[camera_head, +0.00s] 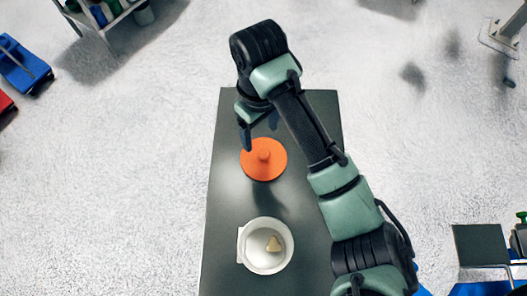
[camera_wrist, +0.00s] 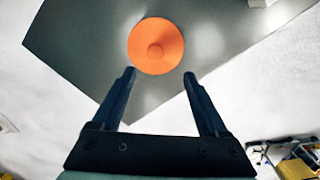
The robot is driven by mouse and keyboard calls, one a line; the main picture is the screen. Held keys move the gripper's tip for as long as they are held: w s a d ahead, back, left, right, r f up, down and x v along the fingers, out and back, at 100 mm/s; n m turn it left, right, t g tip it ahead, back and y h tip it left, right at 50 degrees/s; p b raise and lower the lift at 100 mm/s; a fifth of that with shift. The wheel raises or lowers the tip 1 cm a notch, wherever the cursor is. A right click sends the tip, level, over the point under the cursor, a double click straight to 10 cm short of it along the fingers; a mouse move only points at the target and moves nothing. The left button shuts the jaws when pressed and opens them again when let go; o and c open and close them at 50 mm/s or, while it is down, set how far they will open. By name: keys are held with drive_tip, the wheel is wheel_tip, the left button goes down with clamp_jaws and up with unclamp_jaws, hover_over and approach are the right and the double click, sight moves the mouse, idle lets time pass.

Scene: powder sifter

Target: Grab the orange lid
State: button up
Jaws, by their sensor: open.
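The orange lid (camera_head: 264,159) is a round disc with a small raised knob at its centre. It lies on the dark table in the head view, and it also shows in the wrist view (camera_wrist: 156,46). My gripper (camera_head: 257,143) is over the table at the lid's upper edge in the head view. In the wrist view my gripper (camera_wrist: 160,76) is open, its two fingers apart and empty, with the lid beyond the fingertips and centred between them. The arm hides part of the table, but the lid is mostly clear.
A white bowl (camera_head: 247,266) with a small tan piece (camera_head: 273,244) inside stands on the dark table (camera_head: 225,200), below the lid in the head view. A shelf (camera_head: 118,20) stands at the upper left. The table's left strip is bare.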

hover_over(264, 153)
drive_tip(key=f, duration=0.4)
drive_tip(key=shift+s+a+f, duration=0.25)
drive_tip(key=shift+s+a, duration=0.05)
drive_tip(key=shift+a, duration=0.05)
drive_tip(key=shift+w+d+f+p, duration=0.15)
drive_tip(key=shift+f+p, duration=0.1)
drive_tip(key=shift+f, duration=1.25)
drive_tip(key=shift+w+d+f+p, duration=0.1)
drive_tip(key=shift+d+f+p, duration=0.1)
drive_tip(key=shift+f, duration=1.3)
drive_tip(key=shift+c, duration=0.4)
clamp_jaws()
